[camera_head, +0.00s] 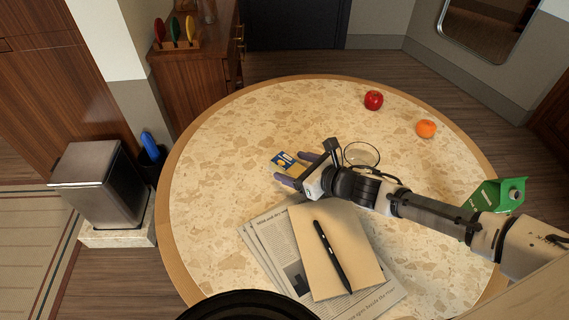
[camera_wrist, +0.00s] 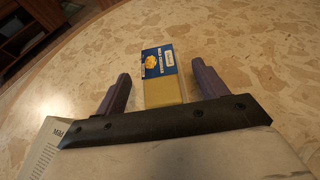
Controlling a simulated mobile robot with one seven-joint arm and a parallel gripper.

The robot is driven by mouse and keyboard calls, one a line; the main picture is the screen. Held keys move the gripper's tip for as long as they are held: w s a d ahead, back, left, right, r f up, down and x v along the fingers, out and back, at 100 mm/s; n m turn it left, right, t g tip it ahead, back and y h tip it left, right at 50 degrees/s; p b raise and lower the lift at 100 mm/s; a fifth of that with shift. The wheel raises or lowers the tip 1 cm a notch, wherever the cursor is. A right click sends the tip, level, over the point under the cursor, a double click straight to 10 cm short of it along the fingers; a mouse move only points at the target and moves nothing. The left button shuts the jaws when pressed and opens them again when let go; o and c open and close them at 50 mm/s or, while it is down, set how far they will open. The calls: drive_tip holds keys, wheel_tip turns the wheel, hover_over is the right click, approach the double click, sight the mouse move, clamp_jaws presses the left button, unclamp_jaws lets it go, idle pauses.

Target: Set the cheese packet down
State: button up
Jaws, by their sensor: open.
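The cheese packet (camera_head: 284,161) is blue and yellow and lies on the round speckled table (camera_head: 220,160), left of the middle. In the wrist view the packet (camera_wrist: 163,75) sits between my gripper's two fingers, with a visible gap on each side. My gripper (camera_head: 291,168) is open, low over the table, with its fingers on either side of the packet. The near end of the packet is partly hidden behind the gripper's palm in the wrist view.
A glass bowl (camera_head: 361,154) stands just right of my gripper. A notebook (camera_head: 309,228) with a black pen (camera_head: 331,257) lies on newspapers (camera_head: 262,240) in front. The table's left side is clear.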

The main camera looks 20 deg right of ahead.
drive_tip(key=shift+c, duration=0.3)
drive_tip(key=c, duration=1.2)
drive_tip(key=shift+c, duration=0.8)
drive_tip(key=shift+r, duration=0.2)
